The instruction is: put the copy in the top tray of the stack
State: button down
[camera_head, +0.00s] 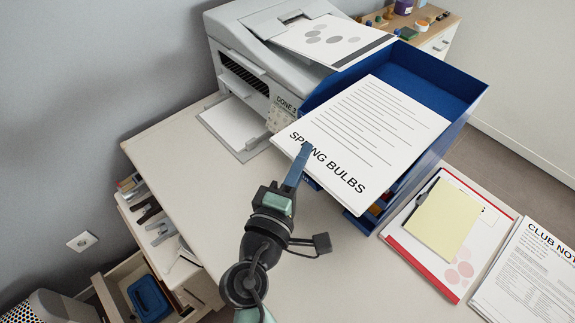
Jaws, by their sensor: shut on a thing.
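The copy (372,124) is a white sheet headed "SPRING BULBS" with lines of print. It lies at the top of the blue tray stack (432,84), over the front part of the top tray. Its near edge sticks out past the front of the stack. My gripper (304,152) is shut on the near left edge of the copy, at the heading. The far part of the top tray shows bare. I cannot tell whether the sheet rests on the tray floor or hangs just above it.
A grey printer (250,50) stands behind the stack, with a picture sheet (327,38) on its lid. Right of the stack lie a red-edged sheet with a yellow note (444,218) and a "CLUB NOTES" page (530,275). The desk's left part (175,150) is clear. Open drawers (150,285) stand at lower left.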

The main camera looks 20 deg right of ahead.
aim_at(336, 172)
jog(key=w+d, duration=0.1)
jog(key=d, duration=0.3)
jog(key=w+d+p, duration=0.1)
jog(key=w+d, duration=0.1)
jog(key=d, duration=0.2)
jog(key=w+d+p, duration=0.1)
jog(key=w+d, duration=0.1)
jog(key=d, duration=0.3)
jog(key=shift+w+r, duration=0.15)
jog(key=shift+r, duration=0.15)
jog(key=c, duration=0.9)
grip_release()
jog(key=shift+a, duration=0.15)
jog(key=b+v, duration=0.1)
jog(key=v, duration=1)
jog(key=shift+a+f+b, duration=0.1)
jog(key=shift+b, duration=0.25)
jog(key=shift+v, duration=0.85)
